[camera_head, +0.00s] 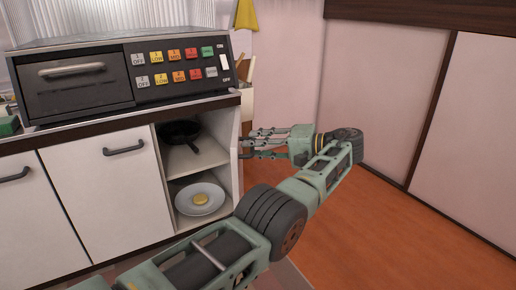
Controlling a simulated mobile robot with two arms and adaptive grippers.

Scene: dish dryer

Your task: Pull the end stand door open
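The end stand is the open-fronted section at the right end of the white counter. Its door (237,160) is a narrow white panel, seen almost edge-on at the right of the shelves, standing open. A dark handle seems to be on its right side, partly hidden by the fingers. My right gripper is not in view.
Inside the stand are a dark pan (180,132) above and a plate (199,199) with a yellow item below. Two closed doors with dark handles (124,150) are to the left. A control-panel appliance (78,82) sits on top. Orange floor (385,235) is clear at right, before pink walls.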

